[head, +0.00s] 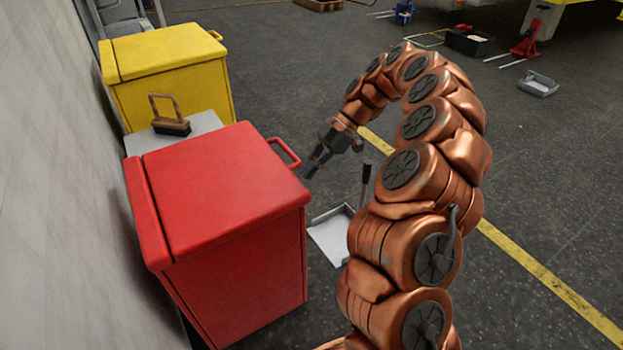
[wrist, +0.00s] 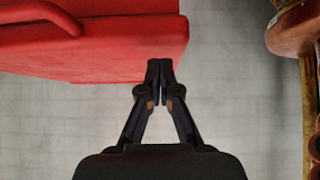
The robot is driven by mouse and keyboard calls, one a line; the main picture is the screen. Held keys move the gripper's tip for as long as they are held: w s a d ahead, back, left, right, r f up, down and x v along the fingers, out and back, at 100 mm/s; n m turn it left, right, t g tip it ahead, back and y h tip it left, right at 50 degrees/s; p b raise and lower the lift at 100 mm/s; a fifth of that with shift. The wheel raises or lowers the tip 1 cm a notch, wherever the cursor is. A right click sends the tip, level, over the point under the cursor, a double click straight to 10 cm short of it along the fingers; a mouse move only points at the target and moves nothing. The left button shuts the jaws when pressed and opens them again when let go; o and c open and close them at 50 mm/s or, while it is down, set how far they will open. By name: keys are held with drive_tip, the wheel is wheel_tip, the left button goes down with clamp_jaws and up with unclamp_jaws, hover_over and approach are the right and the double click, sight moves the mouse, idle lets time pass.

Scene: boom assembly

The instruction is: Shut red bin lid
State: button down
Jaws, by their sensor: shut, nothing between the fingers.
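The red bin (head: 240,270) stands against the wall at the left in the head view. Its lid (head: 225,185) lies flat and closed on top, with a red handle (head: 284,152) on its right edge. In the wrist view the red bin's lid (wrist: 130,38) fills the upper left, with the handle (wrist: 40,14) at the far left. My gripper (head: 312,168) is beside the lid's right edge, near the handle. In the wrist view my gripper (wrist: 160,68) has its fingertips together and empty, by the lid's corner. I cannot tell whether the fingertips touch the lid.
A yellow bin (head: 170,70) stands behind, with a brush (head: 171,124) on a grey surface (head: 205,122) between the bins. A dustpan (head: 330,235) lies on the floor right of the red bin. Open floor with a yellow line (head: 545,280) lies to the right.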

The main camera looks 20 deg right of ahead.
drive_tip(key=w+d+f+p, duration=0.1)
drive_tip(key=d+f, duration=0.1)
drive_tip(key=d, duration=0.7)
drive_tip(key=shift+w+d+f, duration=0.15)
drive_tip(key=shift+d+f, duration=0.05)
drive_tip(key=shift+d, duration=0.2)
drive_tip(key=shift+p, duration=0.3)
